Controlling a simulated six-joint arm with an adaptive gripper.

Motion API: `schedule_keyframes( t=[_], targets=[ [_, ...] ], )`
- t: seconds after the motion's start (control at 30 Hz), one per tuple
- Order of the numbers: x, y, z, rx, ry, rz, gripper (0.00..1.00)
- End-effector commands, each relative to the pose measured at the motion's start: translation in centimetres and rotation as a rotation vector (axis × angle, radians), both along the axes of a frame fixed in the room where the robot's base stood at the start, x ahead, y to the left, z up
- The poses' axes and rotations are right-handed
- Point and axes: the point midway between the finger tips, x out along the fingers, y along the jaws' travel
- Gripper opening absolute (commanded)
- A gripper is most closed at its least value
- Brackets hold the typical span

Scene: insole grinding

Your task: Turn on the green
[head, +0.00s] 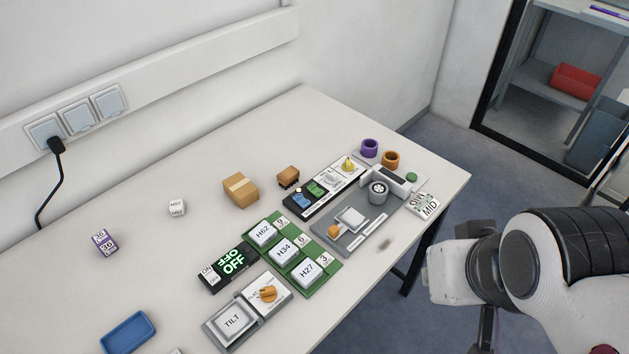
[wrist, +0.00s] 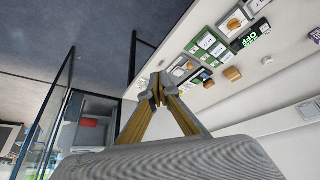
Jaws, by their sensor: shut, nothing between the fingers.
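Several green items show in the head view. A round green button (head: 412,177) sits at the right end of the grey device panel. A small green switch (head: 316,188) sits beside a blue switch (head: 300,198) on a black-and-white strip. A black box (head: 221,267) shows lit green "OFF" lettering and a white part marked "ON". A green board (head: 322,284) carries white keys H62, H34 and H27. My gripper (wrist: 158,90) is shut and empty in the wrist view, in the air with the table panels beyond its tips. In the head view my arm is at the right, off the table edge.
A TILT key (head: 232,321) and an orange knob (head: 267,293) stand near the front. A purple ring (head: 369,147), an orange ring (head: 390,159), a cardboard box (head: 240,188), small cubes and a blue tray (head: 127,332) are also on the table. The table's left middle is mostly clear.

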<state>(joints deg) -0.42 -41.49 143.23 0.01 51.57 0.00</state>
Motion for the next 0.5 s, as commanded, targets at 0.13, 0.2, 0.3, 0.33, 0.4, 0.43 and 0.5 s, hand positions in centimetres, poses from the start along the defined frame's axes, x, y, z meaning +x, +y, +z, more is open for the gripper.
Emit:
schedule_keyframes(
  t=[0.13, 0.2, 0.3, 0.33, 0.4, 0.43, 0.5],
  targets=[
    [0.2, 0.1, -1.0, 0.000, 0.044, 0.007, 0.00],
    [0.5, 0.2, -1.3, -0.001, 0.064, 0.010, 0.00],
    [1.1, 0.4, -1.7, -0.001, 0.092, 0.014, 0.00],
    [1.2, 0.4, -1.8, -0.001, 0.099, 0.016, 0.00],
    [1.7, 0.5, -2.0, 0.001, 0.117, 0.019, 0.00],
    [2.0, 0.6, -2.0, 0.002, 0.124, 0.019, 0.00],
    [2.5, 0.7, -2.2, 0.003, 0.139, 0.022, 0.00]
  ],
)
